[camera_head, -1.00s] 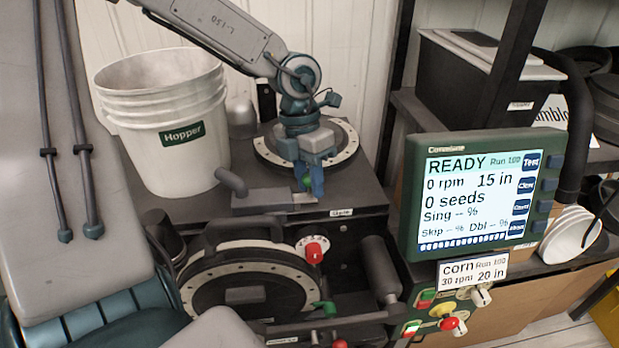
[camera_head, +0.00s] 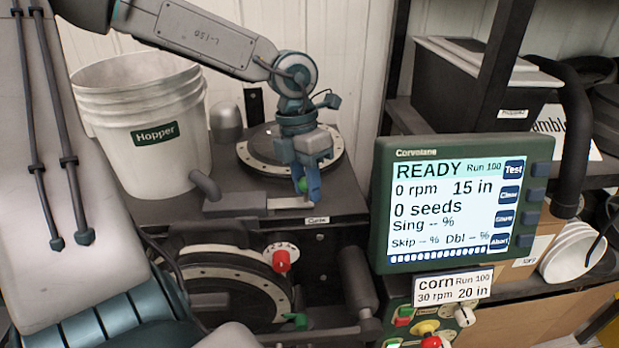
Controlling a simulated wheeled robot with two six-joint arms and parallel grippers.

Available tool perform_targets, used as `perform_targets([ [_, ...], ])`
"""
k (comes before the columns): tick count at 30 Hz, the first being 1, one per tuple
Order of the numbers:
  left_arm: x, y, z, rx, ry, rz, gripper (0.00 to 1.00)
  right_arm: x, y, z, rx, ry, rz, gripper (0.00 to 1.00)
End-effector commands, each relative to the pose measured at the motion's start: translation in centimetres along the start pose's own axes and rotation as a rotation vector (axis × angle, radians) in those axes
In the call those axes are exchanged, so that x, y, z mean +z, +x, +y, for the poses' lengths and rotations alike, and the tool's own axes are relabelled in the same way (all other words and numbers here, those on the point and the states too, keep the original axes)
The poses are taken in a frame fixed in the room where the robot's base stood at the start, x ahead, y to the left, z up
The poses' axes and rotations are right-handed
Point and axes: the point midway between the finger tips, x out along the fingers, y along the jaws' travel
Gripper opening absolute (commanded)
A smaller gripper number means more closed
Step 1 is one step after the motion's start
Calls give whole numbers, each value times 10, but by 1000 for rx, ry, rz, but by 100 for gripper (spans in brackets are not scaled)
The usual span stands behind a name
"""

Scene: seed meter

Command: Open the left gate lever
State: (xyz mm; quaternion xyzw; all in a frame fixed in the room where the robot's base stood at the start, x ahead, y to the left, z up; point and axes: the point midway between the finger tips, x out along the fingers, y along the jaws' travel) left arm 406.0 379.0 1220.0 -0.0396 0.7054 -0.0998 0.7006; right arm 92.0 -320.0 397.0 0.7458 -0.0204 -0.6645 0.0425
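The slide sticks out to the right from a grey housing (camera_head: 236,204) on the dark bench top, below the white hopper bucket (camera_head: 145,130). My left gripper (camera_head: 309,186) points down from above, with its blue fingers at the green grip. It appears shut on it, though the fingers partly hide the contact. My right gripper is not in view.
A round plate (camera_head: 252,150) lies behind the gripper. A seed disc housing (camera_head: 225,292) with a red knob (camera_head: 281,261) stands below. The monitor (camera_head: 460,205) reads READY and 0 seeds, and stands to the right. Shelves with a black box (camera_head: 475,85) are behind it.

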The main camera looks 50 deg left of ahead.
Motion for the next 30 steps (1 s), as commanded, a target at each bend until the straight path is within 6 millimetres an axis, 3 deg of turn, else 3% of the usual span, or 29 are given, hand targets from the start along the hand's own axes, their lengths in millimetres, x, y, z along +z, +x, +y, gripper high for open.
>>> perform_targets([
  [1,1,-1,0,1,0,-4,35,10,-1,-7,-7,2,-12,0],
  [3,1,-1,0,1,0,-4,47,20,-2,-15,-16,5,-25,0],
  [5,1,-1,0,1,0,-3,47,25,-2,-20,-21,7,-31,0],
  [14,1,-5,0,3,0,-4,47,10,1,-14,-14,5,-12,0],
  [17,2,-16,1,4,0,-6,47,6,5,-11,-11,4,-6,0],
  [30,2,-96,-1,5,-1,-4,47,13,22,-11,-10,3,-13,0],
])
